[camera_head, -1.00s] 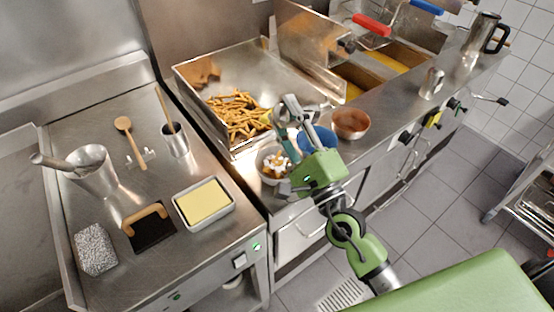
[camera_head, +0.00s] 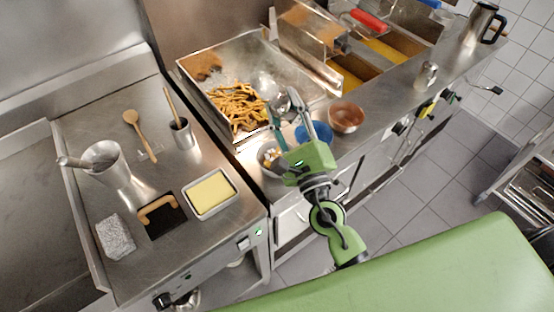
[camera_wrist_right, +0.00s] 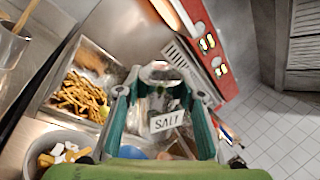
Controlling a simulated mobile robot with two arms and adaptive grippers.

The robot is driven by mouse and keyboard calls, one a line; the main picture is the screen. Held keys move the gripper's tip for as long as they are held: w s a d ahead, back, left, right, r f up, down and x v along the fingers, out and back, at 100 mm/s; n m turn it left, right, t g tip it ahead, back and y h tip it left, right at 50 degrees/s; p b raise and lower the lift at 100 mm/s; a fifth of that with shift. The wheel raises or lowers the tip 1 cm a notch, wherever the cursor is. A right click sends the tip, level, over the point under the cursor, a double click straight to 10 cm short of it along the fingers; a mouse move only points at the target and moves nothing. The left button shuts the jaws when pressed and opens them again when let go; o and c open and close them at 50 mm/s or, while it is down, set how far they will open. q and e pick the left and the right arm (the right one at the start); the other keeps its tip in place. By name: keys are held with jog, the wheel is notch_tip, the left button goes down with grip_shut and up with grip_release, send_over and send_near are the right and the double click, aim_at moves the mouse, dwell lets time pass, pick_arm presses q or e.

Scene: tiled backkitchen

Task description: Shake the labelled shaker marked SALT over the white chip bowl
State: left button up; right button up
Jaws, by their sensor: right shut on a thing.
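My right gripper (camera_head: 285,102) is shut on a metal shaker, held between its fingers. In the right wrist view the shaker's label (camera_wrist_right: 166,121) reads SALT, and the gripper (camera_wrist_right: 163,80) has a finger on each side of it. A small pale bowl (camera_head: 264,161) with white and brown pieces stands on the counter, just left of my gripper's palm and partly hidden by it. It also shows at the lower left of the wrist view (camera_wrist_right: 34,160). The shaker is up beyond the bowl in the head view; whether it is directly over it I cannot tell. My left gripper is out of view.
A blue bowl (camera_head: 316,133) and a copper bowl (camera_head: 346,118) stand right of the gripper. Behind is a steel tray of fries (camera_head: 238,106). Another metal shaker (camera_head: 427,75) and a jug (camera_head: 478,27) stand farther right. A butter dish (camera_head: 209,194) is at left.

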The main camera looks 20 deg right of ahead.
aim_at(277, 105)
jog(key=r+m+p, duration=0.1)
jog(key=m+p, duration=0.1)
jog(key=p, duration=0.1)
jog(key=r+m+g+h+p, duration=0.1)
jog(key=m+p, duration=0.2)
jog(key=p, duration=0.1)
jog(key=a+r+m+g+h+p, duration=0.1)
jog(key=m+p, duration=0.1)
jog(key=p, duration=0.2)
jog(key=shift+s+a+r+m, duration=0.1)
jog(key=shift+s+r+m, duration=0.1)
jog(key=shift+s+m, duration=0.1)
jog(key=shift+r+m+g+p, duration=0.1)
jog(key=shift+m+g+p, duration=0.2)
jog(key=shift+m+g, duration=0.15)
jog(key=shift+a+f+b, duration=0.1)
jog(key=shift+f+b, duration=0.15)
jog(key=shift+b, duration=0.2)
jog(key=shift+a+r+m, duration=0.1)
jog(key=shift+r+m, duration=0.05)
jog(key=shift+m, duration=0.3)
